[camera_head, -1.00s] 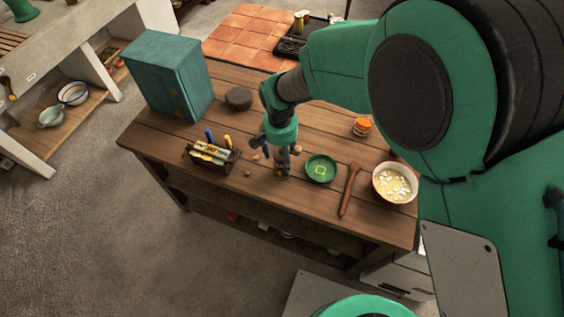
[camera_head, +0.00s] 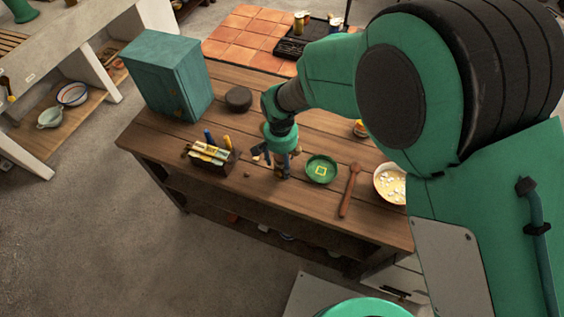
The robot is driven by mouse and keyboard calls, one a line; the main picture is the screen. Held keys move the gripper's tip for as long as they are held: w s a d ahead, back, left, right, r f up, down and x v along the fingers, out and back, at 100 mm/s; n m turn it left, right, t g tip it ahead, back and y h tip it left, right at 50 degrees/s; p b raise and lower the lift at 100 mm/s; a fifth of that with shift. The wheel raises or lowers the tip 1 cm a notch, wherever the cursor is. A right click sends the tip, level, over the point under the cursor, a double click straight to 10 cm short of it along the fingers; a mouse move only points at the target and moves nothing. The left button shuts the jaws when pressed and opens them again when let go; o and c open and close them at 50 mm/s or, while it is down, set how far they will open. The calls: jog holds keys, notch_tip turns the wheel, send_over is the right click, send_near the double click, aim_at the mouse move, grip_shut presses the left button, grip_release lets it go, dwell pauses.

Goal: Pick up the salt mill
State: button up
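My gripper (camera_head: 273,161) points down over the front part of the wooden table. Its dark fingers look spread apart. A small brown upright thing (camera_head: 281,173), perhaps the salt mill, shows low at the right finger and is mostly hidden by it. I cannot tell whether the fingers touch it. No other salt mill can be made out.
A tool caddy (camera_head: 212,160) stands left of my gripper. A green dish (camera_head: 321,169), a wooden spoon (camera_head: 349,190) and a bowl with white pieces (camera_head: 388,184) are to the right. A teal cabinet (camera_head: 165,78) and dark round object (camera_head: 238,99) stand behind. A nut-like piece (camera_head: 247,174) lies near.

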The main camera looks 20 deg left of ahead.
aim_at(282, 157)
jog(key=c, duration=1.3)
jog(key=shift+r, duration=0.1)
jog(key=shift+r+p, duration=0.35)
jog(key=shift+r, duration=0.5)
notch_tip(282, 157, up, 2)
jog(key=shift+s+d+r+p, duration=0.1)
jog(key=shift+p, duration=0.25)
jog(key=s+d, duration=0.3)
jog(key=s, duration=0.1)
jog(key=s+d+p, duration=0.1)
jog(key=s+d, duration=0.2)
jog(key=s, duration=0.1)
jog(key=s+d+r+p, duration=0.1)
jog(key=s+d, duration=0.3)
jog(key=shift+d, duration=0.1)
